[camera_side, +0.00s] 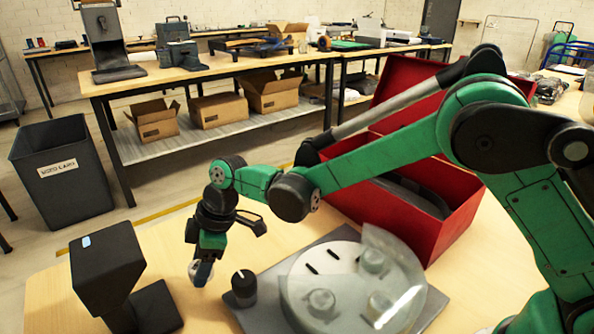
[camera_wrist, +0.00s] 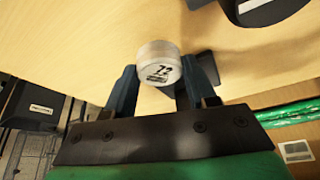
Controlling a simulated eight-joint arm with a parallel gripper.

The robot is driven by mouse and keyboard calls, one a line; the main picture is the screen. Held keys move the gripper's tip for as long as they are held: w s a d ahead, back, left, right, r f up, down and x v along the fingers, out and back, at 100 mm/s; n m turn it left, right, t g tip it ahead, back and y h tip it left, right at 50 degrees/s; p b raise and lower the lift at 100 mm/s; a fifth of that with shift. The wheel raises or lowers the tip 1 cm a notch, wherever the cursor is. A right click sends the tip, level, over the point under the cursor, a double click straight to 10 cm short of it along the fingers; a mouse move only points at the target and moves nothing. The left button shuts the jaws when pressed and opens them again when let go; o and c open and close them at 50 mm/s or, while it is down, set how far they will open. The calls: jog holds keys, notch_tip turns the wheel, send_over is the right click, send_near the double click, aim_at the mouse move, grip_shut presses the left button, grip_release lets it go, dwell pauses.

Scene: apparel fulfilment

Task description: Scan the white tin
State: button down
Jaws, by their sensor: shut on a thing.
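The white tin (camera_wrist: 158,62) has dark print on its face and sits between my fingertips in the wrist view. My gripper (camera_wrist: 160,80) is shut on it. In the side view my gripper (camera_side: 203,262) hangs above the wooden table, fingers down, and a small whitish part of the tin (camera_side: 199,275) shows there. A black stand with an angled head and a small bluish patch (camera_side: 108,270), which looks like the scanner, stands to the left of my gripper. A gap shows between the tin and this stand.
A round pale device (camera_side: 325,295) with a clear cover lies on a grey plate (camera_side: 262,318) right of my gripper. A black knob (camera_side: 244,287) stands at its left. An open red box (camera_side: 440,222) is behind. A dark bin (camera_side: 62,168) stands on the floor.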

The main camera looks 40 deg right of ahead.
jog(key=shift+a+f, duration=0.15)
jog(key=shift+a, duration=0.05)
dwell(0.3)
jog(key=d+r, duration=0.4)
jog(key=r, duration=0.1)
jog(key=shift+d+r, duration=0.2)
jog(key=shift+r, duration=0.2)
